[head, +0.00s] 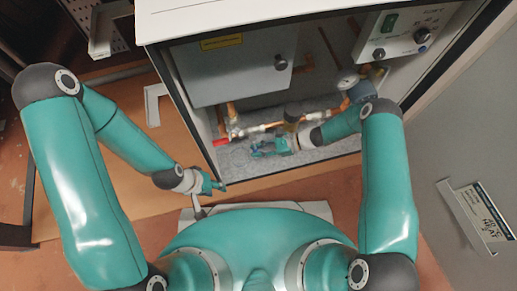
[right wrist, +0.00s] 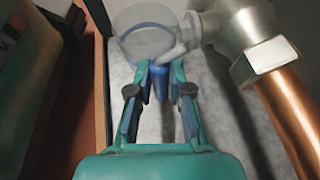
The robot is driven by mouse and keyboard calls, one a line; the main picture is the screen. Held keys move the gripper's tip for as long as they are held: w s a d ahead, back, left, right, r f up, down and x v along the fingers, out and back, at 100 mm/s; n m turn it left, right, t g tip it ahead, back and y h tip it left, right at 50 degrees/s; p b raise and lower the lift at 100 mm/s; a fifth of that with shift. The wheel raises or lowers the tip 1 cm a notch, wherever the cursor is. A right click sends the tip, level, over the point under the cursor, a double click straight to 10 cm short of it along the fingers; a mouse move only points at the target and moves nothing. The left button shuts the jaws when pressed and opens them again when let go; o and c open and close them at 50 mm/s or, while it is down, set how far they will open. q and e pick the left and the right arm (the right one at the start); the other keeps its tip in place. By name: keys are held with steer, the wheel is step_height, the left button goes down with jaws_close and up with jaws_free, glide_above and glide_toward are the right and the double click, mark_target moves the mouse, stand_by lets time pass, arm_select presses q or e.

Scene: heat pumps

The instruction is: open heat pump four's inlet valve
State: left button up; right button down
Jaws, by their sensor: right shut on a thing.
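The opened heat pump cabinet (head: 290,18) stands in front of me; no number on it is readable. My right gripper (head: 258,148) reaches into the bottom of the cabinet, below the pipework. In the right wrist view my right gripper (right wrist: 161,72) is shut on a blue valve handle (right wrist: 160,88). The handle hangs beside a grey metal valve body (right wrist: 238,28) joined to a copper pipe (right wrist: 290,115). A red handle (head: 222,142) shows at the left end of the pipes. My left gripper (head: 220,187) is outside, by the cabinet's front edge; its fingers are too small to judge.
A grey box (head: 240,68) and a control panel (head: 408,32) sit above the pipes. A gauge (head: 348,81) is at the right. The cabinet's side walls bound the room around my right arm. A door panel (head: 465,130) stands at the right.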

steer(key=shift+r, duration=0.1)
steer(key=shift+d+r+h+p, duration=0.15)
steer(key=shift+h+p, duration=0.15)
steer(key=shift+p, duration=0.35)
steer(key=h+p, duration=0.1)
steer(key=p, duration=0.2)
steer(key=d+r+h+p, duration=0.1)
steer(key=h+p, duration=0.1)
steer(key=p, duration=0.1)
steer(key=h+p, duration=0.2)
steer(key=p, duration=0.1)
steer(key=shift+w+d+r+n+t, duration=0.15)
steer(key=shift+w+d+n+t, duration=0.05)
steer(key=shift+d+n+t, duration=0.2)
steer(key=shift+h+p, duration=0.6)
steer(key=shift+p, duration=0.25)
steer(key=c, duration=1.1)
jaws_free()
steer(key=shift+f, duration=0.2)
steer(key=shift+d+r, duration=0.15)
